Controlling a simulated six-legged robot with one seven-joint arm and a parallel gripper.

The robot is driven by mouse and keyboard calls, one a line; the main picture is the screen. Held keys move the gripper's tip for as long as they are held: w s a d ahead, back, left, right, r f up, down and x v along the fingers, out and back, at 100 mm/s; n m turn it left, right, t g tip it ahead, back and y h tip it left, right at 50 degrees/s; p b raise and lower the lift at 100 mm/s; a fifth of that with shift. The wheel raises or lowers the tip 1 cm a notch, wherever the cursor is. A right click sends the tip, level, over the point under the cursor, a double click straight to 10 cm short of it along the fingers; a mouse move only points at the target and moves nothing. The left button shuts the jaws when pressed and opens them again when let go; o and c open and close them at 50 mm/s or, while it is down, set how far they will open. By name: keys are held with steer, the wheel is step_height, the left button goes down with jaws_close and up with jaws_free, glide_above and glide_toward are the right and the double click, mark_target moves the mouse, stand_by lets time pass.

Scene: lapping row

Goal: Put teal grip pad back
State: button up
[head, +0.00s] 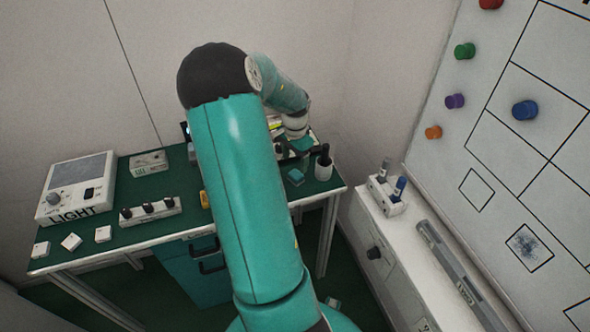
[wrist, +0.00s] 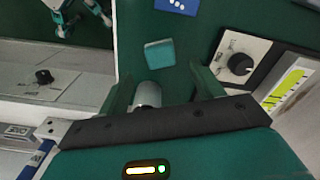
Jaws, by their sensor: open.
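The teal grip pad (head: 296,177) is a small square block lying on the dark green bench top, near its right end. It also shows in the wrist view (wrist: 160,55), lying flat beyond my fingers. My gripper (head: 303,152) is over the right end of the bench, close to the pad in the head view. In the wrist view my gripper (wrist: 160,72) is open, a finger to either side of the pad's line. Nothing is held. A grey cylinder (wrist: 147,93) shows between the fingers, below the pad in the picture; I cannot tell whether they touch it.
A white pot with a black-topped item (head: 323,165) stands right of the pad. A dial unit (wrist: 238,60) and a yellow-lit display (wrist: 290,85) are close on the right in the wrist view. A light box (head: 75,187) stands left; a white cabinet (head: 385,250) is right.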

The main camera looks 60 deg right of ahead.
mark_target(295, 175)
step_height(295, 175, up, 5)
steer(key=shift+f, duration=0.1)
steer(key=w+a+r+n+t, duration=0.1)
steer(key=w+a+r+n, duration=0.35)
steer(key=a, duration=0.45)
steer(key=w+a+r+n+t, duration=0.1)
steer(key=w+a+r+n, duration=0.3)
steer(key=a, duration=0.5)
steer(key=w+a+r+n+t, duration=0.15)
steer(key=w+a+r, duration=0.3)
steer(key=a, duration=0.45)
steer(key=s+a+r+n, duration=0.2)
steer(key=s+a+n, duration=0.1)
steer(key=a, duration=0.4)
steer(key=s+a+r+n+t, duration=0.1)
steer(key=s+a+r+n, duration=0.1)
steer(key=a+n, duration=0.3)
steer(key=s+a+r+n+t, duration=0.1)
steer(key=s+a+n, duration=0.3)
steer(key=a, duration=0.6)
steer(key=shift+s+r+n, duration=0.15)
steer(key=shift+r+n, duration=0.15)
steer(key=shift+r, duration=0.4)
